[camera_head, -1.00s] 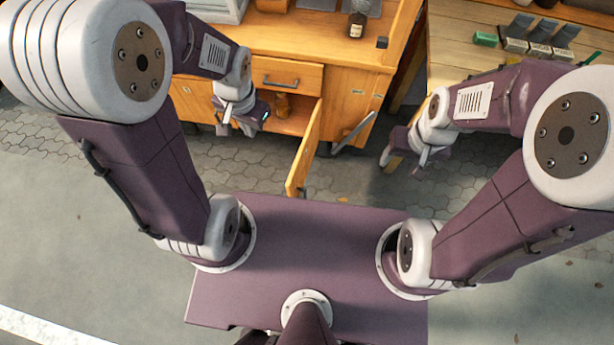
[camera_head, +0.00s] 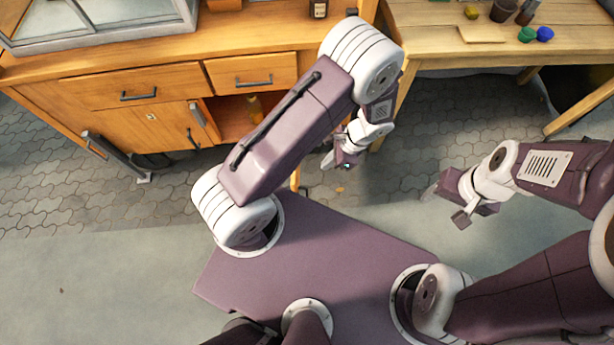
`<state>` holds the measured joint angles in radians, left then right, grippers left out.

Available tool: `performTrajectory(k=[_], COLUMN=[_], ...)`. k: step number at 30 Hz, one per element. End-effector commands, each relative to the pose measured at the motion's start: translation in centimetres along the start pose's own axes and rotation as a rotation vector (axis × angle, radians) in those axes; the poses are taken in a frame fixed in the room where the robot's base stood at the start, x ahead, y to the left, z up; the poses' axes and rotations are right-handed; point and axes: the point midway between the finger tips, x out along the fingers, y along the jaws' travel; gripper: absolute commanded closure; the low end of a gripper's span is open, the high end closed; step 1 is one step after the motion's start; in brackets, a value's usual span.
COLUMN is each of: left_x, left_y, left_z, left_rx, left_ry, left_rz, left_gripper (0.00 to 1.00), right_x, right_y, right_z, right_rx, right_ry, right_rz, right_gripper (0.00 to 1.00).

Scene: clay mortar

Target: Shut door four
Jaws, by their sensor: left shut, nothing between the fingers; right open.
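The wooden cabinet (camera_head: 140,60) has an open compartment (camera_head: 232,115) under its right drawer. A small orange-brown item (camera_head: 254,105) stands inside it. A hinged door stands open from this compartment. Only a sliver of the open door (camera_head: 295,178) shows beside my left arm, and the rest is hidden behind that arm. I cannot read a number on it. My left gripper (camera_head: 338,162) is shut and empty, to the right of the door sliver. My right gripper (camera_head: 445,206) is open and empty, further right over the floor.
A closed cabinet door (camera_head: 168,128) with a dark handle is left of the opening. Two drawers (camera_head: 252,73) are shut. A grey bracket (camera_head: 115,157) sticks out at left. A wooden table (camera_head: 480,45) with jars is at right. Paving (camera_head: 420,130) between is clear.

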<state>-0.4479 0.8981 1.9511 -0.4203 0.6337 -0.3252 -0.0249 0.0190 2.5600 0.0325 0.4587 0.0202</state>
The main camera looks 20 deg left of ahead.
Motion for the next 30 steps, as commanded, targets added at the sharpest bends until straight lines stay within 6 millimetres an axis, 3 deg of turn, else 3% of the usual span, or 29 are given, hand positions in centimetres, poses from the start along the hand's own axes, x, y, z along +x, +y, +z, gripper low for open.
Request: performTrajectory(k=[5, 8, 20, 24, 30], left_x=[0.3, 1.6, 10.2, 10.9, 11.4], left_y=[0.1, 0.1, 0.1, 0.1, 0.0], left_z=[-0.2, -0.2, -0.2, 1.9, 3.4], left_rx=[0.005, 0.004, 0.004, 0.000, 0.002], left_ry=[0.001, -0.002, 0.000, 0.002, 0.003], left_rz=[-0.003, -0.002, 0.000, 0.000, -0.003], left_gripper=[1.00, 1.00, 1.00, 1.00, 1.00], right_x=[0.2, 0.5, 2.9, 3.2, 3.6], right_y=[0.0, 0.0, 0.1, 0.1, 0.1], right_z=[0.0, 0.1, 0.3, 0.3, 0.4], right_rx=[0.000, 0.000, 0.000, 0.000, 0.000], right_ry=[0.000, 0.000, 0.000, 0.000, 0.000], right_rz=[0.000, 0.000, 0.000, 0.000, 0.000], right_gripper=[0.40, 0.40, 0.40, 0.40, 0.40])
